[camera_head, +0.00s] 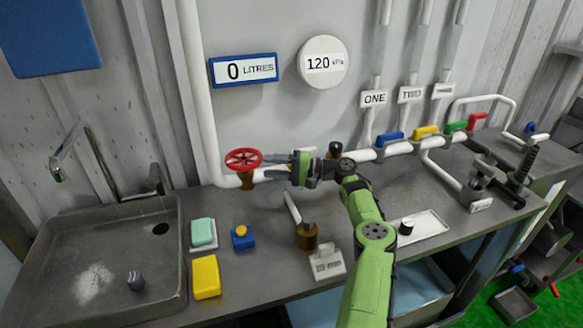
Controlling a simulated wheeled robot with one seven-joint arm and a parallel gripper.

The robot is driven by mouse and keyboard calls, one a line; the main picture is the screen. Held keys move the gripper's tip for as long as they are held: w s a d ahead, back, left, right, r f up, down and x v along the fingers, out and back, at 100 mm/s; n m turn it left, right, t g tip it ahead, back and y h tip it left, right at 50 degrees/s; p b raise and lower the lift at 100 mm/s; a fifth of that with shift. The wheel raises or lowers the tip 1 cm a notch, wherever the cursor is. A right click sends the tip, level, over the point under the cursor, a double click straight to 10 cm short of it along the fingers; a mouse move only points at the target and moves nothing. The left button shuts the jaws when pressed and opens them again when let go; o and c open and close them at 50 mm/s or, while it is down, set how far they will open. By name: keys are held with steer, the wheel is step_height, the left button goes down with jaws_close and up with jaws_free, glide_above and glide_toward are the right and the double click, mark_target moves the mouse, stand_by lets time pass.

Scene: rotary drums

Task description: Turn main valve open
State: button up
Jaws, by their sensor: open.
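The main valve appears to be the red handwheel (243,159) on the white pipe, left of centre at the back of the metal counter. My gripper (268,166) is open, with its fingers pointing left towards the wheel's right side. The fingertips are close to the red rim; I cannot tell whether they touch it. Nothing shows between the fingers. My green arm comes up from the lower right and covers part of the pipe. The litres display (244,69) above reads 0, and the round gauge (322,62) reads 120 kPa.
Blue (388,139), yellow (425,132), green and red lever handles sit along the pipe to the right. A sink (100,262) is at left. A yellow sponge (206,277), soap dish, blue item and brown-based lever (306,236) stand on the counter before the pipe.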

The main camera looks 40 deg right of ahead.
steer(key=v, duration=0.7)
steer(key=shift+s+d, duration=0.1)
steer(key=shift+s, duration=0.05)
